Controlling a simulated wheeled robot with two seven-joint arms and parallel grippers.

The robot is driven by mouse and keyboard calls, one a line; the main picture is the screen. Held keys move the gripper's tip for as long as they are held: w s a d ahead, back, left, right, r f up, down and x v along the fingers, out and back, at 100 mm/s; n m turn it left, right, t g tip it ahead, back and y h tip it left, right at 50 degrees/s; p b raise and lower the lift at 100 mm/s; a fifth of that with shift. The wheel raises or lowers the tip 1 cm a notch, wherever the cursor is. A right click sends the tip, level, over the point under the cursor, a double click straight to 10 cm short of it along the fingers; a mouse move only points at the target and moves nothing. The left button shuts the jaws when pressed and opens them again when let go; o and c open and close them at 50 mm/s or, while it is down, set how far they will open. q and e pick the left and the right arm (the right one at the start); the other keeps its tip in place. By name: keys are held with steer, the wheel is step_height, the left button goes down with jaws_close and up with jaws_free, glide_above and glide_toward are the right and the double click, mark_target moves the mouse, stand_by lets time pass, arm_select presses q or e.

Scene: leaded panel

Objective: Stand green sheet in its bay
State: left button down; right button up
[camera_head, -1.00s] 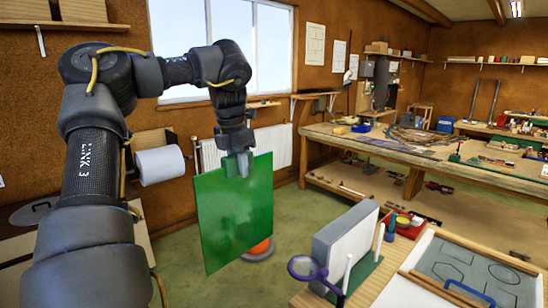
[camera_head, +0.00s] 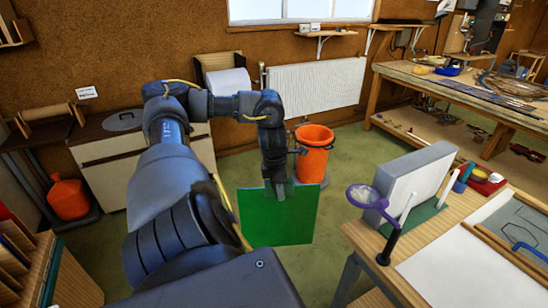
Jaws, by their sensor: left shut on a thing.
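The green sheet (camera_head: 275,218) hangs upright below my left gripper (camera_head: 281,190), a flat square panel in the middle of the view. My left gripper is shut on the sheet's top edge and holds it clear of the floor. At the lower left stands a wooden rack (camera_head: 42,268) with upright slots and some coloured sheets in them. I cannot tell which slot is the green sheet's bay. My right gripper is not in view.
An orange bucket (camera_head: 314,150) stands on the floor behind the sheet. A workbench (camera_head: 395,270) at the right carries a grey block (camera_head: 405,180) and a purple-rimmed magnifier (camera_head: 367,197). A low cabinet (camera_head: 100,165) stands at the back left. Green floor is open between.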

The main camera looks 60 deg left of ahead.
arm_select(q)
steer(key=w+d+f+m+b, duration=0.2)
steer(key=d+f+m, duration=0.3)
steer(key=d, duration=0.6)
steer(key=w+d+f+m+g+b, duration=0.1)
steer(key=w+d+f+m+b, duration=0.1)
steer(key=d+f+m, duration=0.4)
steer(key=w+d+f+m+g+b, duration=0.1)
steer(key=d+f+m, duration=0.5)
steer(key=d, duration=1.2)
steer(key=w+m+b, duration=0.1)
steer(key=m, duration=0.3)
steer(key=shift+w+d+f+m+h, duration=0.15)
steer(key=shift+w+m+h, duration=0.15)
steer(key=shift+w+m, duration=0.1)
steer(key=shift+s, duration=0.1)
